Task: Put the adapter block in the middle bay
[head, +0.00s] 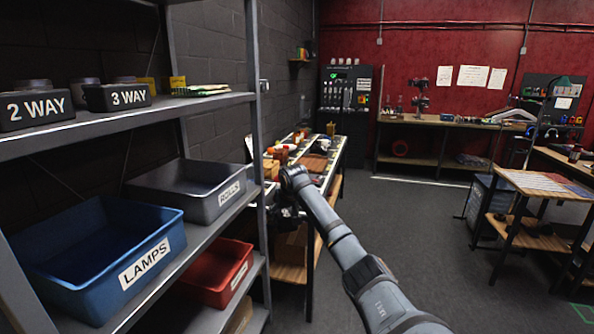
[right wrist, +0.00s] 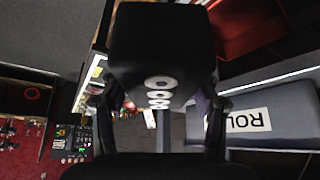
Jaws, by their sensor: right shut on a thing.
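My right gripper (head: 289,212) is shut on a black block (right wrist: 160,45) with a row of white rings on one face. I take this for the adapter block. In the right wrist view the two fingers of my right gripper (right wrist: 160,108) stand on either side of it. In the head view the gripper is beside the shelf's front post, and the block is too dark and small to make out. Black blocks marked 2 WAY (head: 36,107) and 3 WAY (head: 118,97) stand on the upper shelf at left. I cannot tell which place is the middle bay. My left gripper is not in view.
The lower shelf holds a blue LAMPS bin (head: 135,268) and a grey ROLLS bin (head: 215,203). A red bin (head: 230,275) is below. A metal post (head: 256,120) stands left of my right arm. A cluttered bench (head: 338,160) is behind.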

